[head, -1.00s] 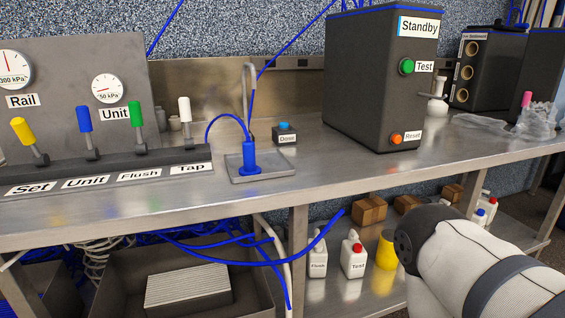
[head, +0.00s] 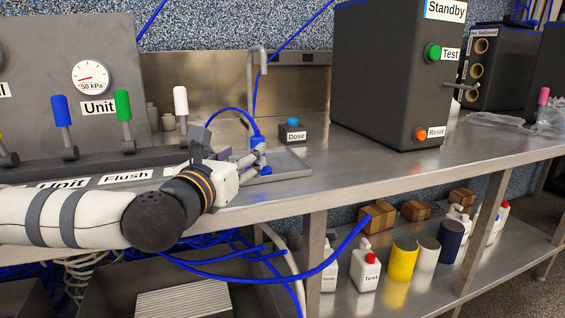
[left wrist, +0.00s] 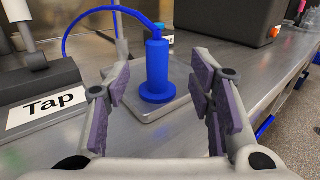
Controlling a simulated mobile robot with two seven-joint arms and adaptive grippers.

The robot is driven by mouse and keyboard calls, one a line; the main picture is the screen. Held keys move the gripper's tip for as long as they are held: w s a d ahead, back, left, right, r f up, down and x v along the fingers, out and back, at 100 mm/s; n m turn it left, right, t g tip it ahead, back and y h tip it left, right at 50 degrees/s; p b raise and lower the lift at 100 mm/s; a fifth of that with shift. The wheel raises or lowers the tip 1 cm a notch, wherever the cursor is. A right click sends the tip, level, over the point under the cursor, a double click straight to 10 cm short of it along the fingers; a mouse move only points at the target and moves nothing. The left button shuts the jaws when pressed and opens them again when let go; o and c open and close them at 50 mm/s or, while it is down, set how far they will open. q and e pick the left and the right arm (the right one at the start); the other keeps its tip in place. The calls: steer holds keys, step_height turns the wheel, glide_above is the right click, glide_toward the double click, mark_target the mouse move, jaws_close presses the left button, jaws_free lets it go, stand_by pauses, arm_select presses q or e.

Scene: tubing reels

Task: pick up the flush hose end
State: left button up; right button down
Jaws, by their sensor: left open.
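The flush hose end (head: 257,142) is a blue cylinder with a wider base, standing upright on a small metal tray (head: 292,162) on the bench. A thin blue hose arches from its top to the left. It also shows in the left wrist view (left wrist: 157,68), centred beyond and between the fingers. My left gripper (head: 252,162) is open and close in front of it, partly hiding it in the head view. In the left wrist view my left gripper (left wrist: 161,82) has its purple pads apart with nothing gripped. My right gripper is out of view.
The Tap lever (head: 181,101) stands close left of the gripper; its label (left wrist: 46,105) is near the left finger. A Dose button box (head: 292,132) and a thin metal spout (head: 250,80) are behind. The large Standby box (head: 385,80) stands right. Bench front is clear.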

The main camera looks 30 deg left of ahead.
mark_target(258, 142)
arm_select(q)
steer(key=x, duration=0.9)
steer(key=shift+w+a+f, duration=0.2)
steer(key=shift+a, duration=0.05)
jaws_close()
